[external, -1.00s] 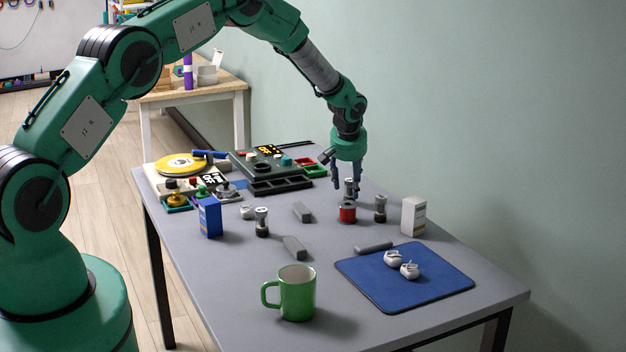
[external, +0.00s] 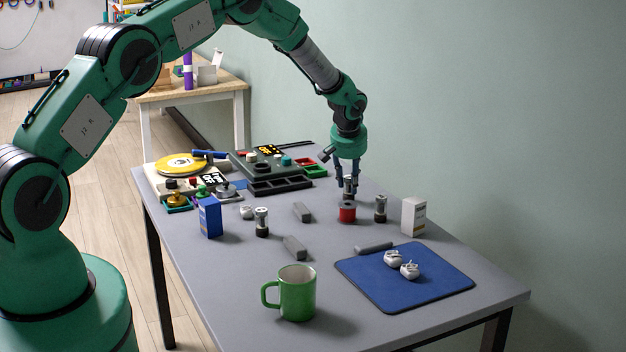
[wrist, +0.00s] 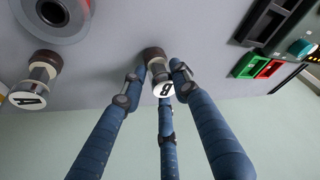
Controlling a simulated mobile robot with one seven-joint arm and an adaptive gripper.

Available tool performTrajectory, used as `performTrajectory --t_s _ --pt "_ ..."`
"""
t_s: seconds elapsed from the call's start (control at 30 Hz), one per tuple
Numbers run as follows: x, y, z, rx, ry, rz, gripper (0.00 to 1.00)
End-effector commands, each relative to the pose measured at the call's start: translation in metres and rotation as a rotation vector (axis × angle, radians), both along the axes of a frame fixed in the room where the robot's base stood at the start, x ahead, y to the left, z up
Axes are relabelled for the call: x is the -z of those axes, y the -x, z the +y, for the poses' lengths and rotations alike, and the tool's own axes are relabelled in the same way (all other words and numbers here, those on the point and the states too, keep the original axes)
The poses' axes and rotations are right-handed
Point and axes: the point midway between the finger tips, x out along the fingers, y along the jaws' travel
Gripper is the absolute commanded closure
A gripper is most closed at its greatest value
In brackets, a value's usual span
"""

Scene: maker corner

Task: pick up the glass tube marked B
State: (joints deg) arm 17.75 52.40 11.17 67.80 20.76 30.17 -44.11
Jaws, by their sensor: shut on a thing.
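The glass tube marked B (wrist: 163,88) is in the wrist view, its white lettered cap facing the camera and its dark other end (wrist: 154,54) beyond. My gripper (wrist: 155,82) has its blue fingers closed around this tube. In the external view my gripper (external: 348,182) is low over the table, with the tube (external: 349,185) between its fingers, just behind a red spool (external: 347,213). A similar tube marked A (wrist: 34,82) stands apart from the fingers.
Another tube (external: 261,222) stands left of the spool. A white box (external: 414,216), a blue box (external: 210,217), a green mug (external: 296,293) and a blue mat (external: 370,287) are around. A dark tray (external: 280,184) lies behind left.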

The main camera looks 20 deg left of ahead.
Motion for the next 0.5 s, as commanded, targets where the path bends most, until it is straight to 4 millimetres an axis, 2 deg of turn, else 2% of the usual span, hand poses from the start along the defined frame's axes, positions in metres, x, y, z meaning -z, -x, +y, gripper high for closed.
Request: performTrajectory --t_s 0.23,0.5 --pt "-0.031 -0.001 0.0 -0.001 0.001 -0.002 0.97" --pt "-0.033 0.031 0.008 0.0 -0.001 0.001 0.97"
